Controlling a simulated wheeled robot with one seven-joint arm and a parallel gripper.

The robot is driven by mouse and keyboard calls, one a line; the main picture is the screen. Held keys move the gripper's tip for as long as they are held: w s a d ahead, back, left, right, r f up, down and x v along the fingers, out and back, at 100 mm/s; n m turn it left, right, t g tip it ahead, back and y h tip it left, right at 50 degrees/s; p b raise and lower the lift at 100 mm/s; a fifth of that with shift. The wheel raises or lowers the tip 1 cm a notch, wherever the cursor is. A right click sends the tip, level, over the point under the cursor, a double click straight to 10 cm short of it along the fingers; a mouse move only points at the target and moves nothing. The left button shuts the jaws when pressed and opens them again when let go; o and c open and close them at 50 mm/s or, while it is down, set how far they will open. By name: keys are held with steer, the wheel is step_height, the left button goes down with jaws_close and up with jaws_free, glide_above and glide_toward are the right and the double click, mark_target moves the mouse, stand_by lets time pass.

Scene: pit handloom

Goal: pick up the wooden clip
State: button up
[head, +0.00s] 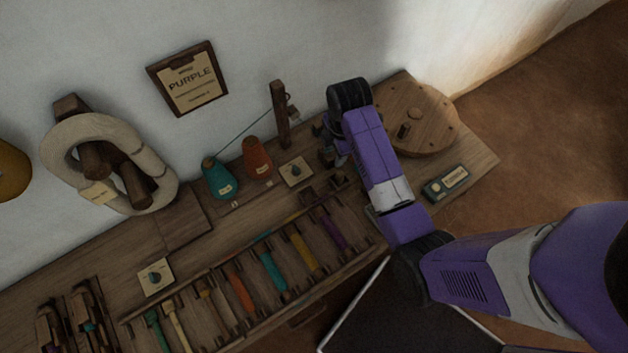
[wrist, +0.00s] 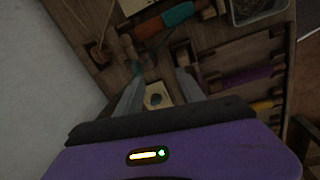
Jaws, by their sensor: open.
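My gripper (wrist: 160,73) is open above the wooden bench, with its two grey fingers apart and nothing held between them. In the head view my gripper (head: 329,143) is partly hidden by my purple forearm and hangs near the bench's back edge. I cannot tell for sure which piece is the wooden clip. A small brown wooden piece (wrist: 183,54) lies just beyond the right fingertip in the wrist view. Small dark wooden pieces (head: 338,179) also show on the bench below my gripper in the head view.
A wooden rack (head: 219,337) holds several coloured bobbins. Teal (head: 219,181) and orange (head: 257,160) cones stand left of my gripper, by an upright post (head: 281,114). A round wooden disc (head: 424,120) lies right. The wall (head: 250,50) runs close behind the bench.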

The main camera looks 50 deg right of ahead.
mark_target(340, 174)
steer(key=s, duration=0.1)
steer(key=a+n, duration=0.1)
steer(key=s+n+g, duration=0.1)
steer(key=shift+s+a+f+y, duration=0.25)
steer(key=shift+s+a+y, duration=0.05)
steer(key=shift+a, duration=0.1)
step_height(340, 174, down, 2)
steer(key=shift+f, duration=0.15)
steer(key=shift+s+d+f+p, duration=0.15)
steer(key=shift+s+f+p, duration=0.1)
steer(key=shift+f, duration=1.1)
steer(key=shift+s+d+f+p, duration=0.1)
steer(key=shift+s+f, duration=0.1)
steer(key=shift+f, duration=1.15)
jaws_close()
